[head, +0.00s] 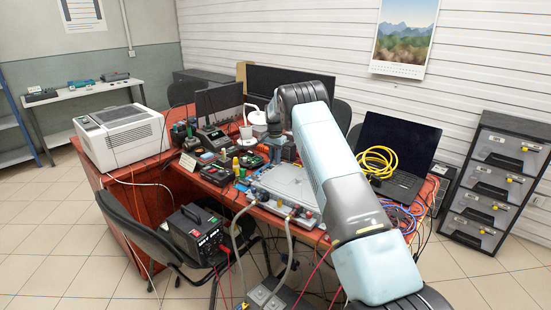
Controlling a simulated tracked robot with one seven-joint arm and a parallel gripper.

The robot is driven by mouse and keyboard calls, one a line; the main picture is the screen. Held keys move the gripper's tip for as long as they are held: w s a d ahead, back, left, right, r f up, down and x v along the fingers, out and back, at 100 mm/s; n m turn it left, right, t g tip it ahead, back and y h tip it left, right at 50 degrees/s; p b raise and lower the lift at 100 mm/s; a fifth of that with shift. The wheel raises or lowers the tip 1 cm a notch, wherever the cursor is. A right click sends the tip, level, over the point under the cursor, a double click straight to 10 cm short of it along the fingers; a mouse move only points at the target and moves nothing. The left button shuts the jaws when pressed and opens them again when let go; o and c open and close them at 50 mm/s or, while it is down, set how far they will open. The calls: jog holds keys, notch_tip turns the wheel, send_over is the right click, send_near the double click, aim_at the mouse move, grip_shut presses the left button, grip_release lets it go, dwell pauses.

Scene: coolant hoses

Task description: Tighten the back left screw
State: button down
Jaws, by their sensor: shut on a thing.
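A flat grey unit (285,188) lies on the red desk, with two hoses (290,245) joined at its front edge. My arm reaches in from the lower right and bends down over the unit's back left part. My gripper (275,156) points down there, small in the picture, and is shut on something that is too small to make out. The back left screw cannot be picked out; the gripper and wrist cover that area.
Boards and small tools (215,170) crowd the desk left of the unit. A laptop (398,150) with a yellow cable coil (376,162) stands on the right. A white printer (120,135) and monitors (220,102) stand further left and behind.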

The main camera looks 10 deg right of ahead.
aim_at(274, 159)
jog(key=shift+w+a+r+m, duration=0.1)
jog(key=shift+a+m, duration=0.05)
jog(key=shift+m, duration=1.65)
jog(key=shift+a, duration=0.1)
jog(key=c, duration=1.3)
grip_release()
jog(key=o, duration=0.3)
notch_tip(274, 159, up, 14)
jog(key=shift+f, duration=0.25)
